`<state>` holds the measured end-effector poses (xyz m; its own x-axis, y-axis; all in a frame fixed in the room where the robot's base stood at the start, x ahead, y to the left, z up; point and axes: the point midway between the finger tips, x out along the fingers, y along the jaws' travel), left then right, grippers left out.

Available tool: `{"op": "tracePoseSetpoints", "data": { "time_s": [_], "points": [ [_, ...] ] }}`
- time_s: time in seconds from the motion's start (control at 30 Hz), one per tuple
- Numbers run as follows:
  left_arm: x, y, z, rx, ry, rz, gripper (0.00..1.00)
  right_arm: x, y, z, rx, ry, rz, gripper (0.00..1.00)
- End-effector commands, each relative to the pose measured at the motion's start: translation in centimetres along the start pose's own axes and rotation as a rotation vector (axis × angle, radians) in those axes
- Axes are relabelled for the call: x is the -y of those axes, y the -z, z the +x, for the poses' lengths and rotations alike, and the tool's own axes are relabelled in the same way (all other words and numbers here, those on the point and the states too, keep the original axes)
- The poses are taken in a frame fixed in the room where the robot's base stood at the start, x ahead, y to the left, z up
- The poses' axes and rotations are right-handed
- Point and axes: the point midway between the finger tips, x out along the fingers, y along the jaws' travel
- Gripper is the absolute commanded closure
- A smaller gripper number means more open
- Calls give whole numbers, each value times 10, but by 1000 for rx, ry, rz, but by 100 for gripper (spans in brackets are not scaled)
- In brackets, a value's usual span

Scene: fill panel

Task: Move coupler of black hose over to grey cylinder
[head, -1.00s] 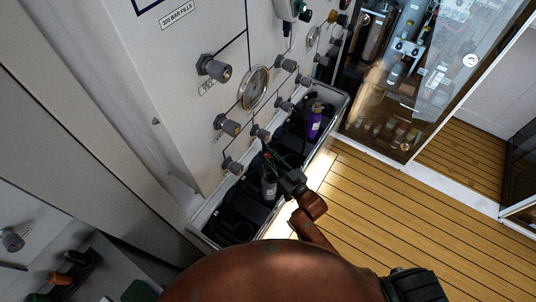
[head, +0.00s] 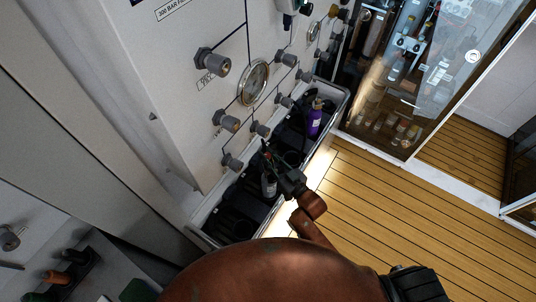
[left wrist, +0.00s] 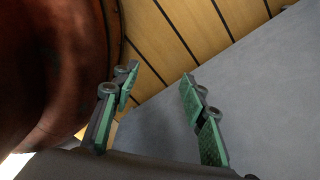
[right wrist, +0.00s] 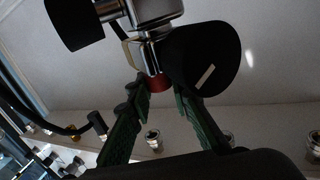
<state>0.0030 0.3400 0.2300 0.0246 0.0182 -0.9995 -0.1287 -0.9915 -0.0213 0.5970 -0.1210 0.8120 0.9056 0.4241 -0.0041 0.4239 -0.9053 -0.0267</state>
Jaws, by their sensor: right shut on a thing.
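My right gripper (head: 270,158) is low in front of the fill panel, just above the grey cylinder (head: 268,187). The cylinder stands upright in the trough, its top partly hidden by the gripper. In the right wrist view the green fingers of my right gripper (right wrist: 162,98) are closed on the coupler (right wrist: 155,25), a silver body with a red ring and black ends beyond the fingertips. The black hose (right wrist: 45,125) shows at the left there. I cannot tell whether the coupler touches the cylinder. My left gripper (left wrist: 160,78) is open and empty in the left wrist view.
A purple cylinder (head: 314,122) stands farther along the trough (head: 331,128). The white panel (head: 176,100) with several grey knobs and a round gauge (head: 253,82) rises behind. Wooden floor (head: 400,215) lies open at right, with a glass cabinet (head: 395,110) beyond.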

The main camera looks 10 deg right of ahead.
Motion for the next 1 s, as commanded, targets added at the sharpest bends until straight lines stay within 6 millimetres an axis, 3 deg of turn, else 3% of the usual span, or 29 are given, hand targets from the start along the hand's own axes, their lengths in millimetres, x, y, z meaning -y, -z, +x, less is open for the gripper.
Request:
{"op": "tracePoseSetpoints", "data": {
  "time_s": [0.27,0.3,0.57,0.87,1.0],
  "points": [
    [0,-1,3,2,0,0,60,0,-5,0,-4,1,0,100],
    [0,-1,3,2,0,0,60,0,-4,0,-5,1,0,79],
    [0,-1,3,2,0,0,60,0,-5,0,-2,0,0,61],
    [0,-2,3,3,0,-1,60,0,-7,-2,3,0,0,61],
    [0,-2,3,2,0,0,60,-1,-7,-16,2,-1,0,61]
  ]
}}
